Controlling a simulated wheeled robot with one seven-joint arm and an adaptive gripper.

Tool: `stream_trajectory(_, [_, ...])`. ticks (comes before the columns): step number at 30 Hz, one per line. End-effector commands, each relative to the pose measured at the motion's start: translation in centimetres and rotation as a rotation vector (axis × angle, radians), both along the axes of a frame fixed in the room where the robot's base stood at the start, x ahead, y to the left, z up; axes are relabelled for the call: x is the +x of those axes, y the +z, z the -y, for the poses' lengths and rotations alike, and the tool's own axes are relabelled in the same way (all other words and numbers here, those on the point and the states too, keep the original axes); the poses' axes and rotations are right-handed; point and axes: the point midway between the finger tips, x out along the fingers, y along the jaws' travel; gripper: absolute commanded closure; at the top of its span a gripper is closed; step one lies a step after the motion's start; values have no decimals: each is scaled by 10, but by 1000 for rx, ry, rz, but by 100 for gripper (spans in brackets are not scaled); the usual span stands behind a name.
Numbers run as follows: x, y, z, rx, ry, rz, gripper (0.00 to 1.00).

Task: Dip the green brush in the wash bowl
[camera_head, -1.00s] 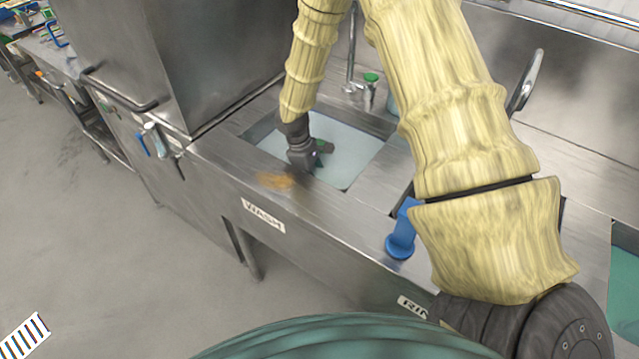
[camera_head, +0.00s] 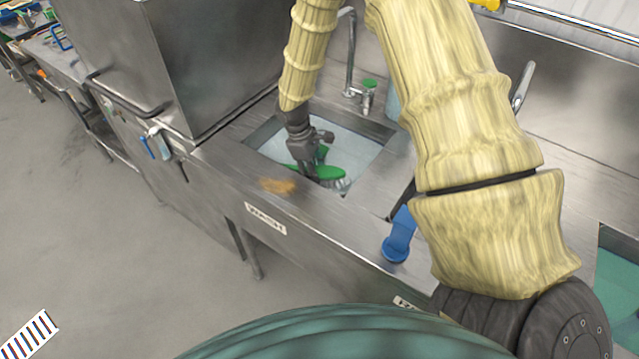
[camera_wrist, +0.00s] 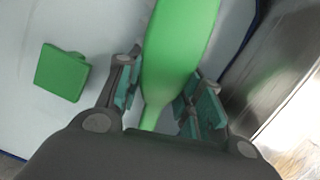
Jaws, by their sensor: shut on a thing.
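The green brush (camera_head: 326,173) shows as a long green shape at the near side of the wash bowl (camera_head: 371,160), a sunken basin with pale water behind the WASH label. My gripper (camera_head: 310,170) is over the basin and shut on the brush. In the wrist view the green brush (camera_wrist: 178,60) runs up between the two fingers of my gripper (camera_wrist: 163,102). The brush's bristles are hidden, so I cannot tell how deep they are in the water.
A green block-like thing (camera_wrist: 62,72) lies left of my gripper in the wrist view. A tap (camera_head: 348,60) stands behind the basin. A blue thing (camera_head: 399,236) stands on the counter to the right. A brown smear (camera_head: 277,186) lies on the front ledge.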

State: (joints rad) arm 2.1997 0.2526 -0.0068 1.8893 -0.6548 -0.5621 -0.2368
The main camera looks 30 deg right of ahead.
Motion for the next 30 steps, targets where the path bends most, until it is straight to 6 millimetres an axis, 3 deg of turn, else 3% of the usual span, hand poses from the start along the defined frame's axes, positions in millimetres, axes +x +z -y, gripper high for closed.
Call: stream_trajectory(30, [0,80,0,0,-1,0,90])
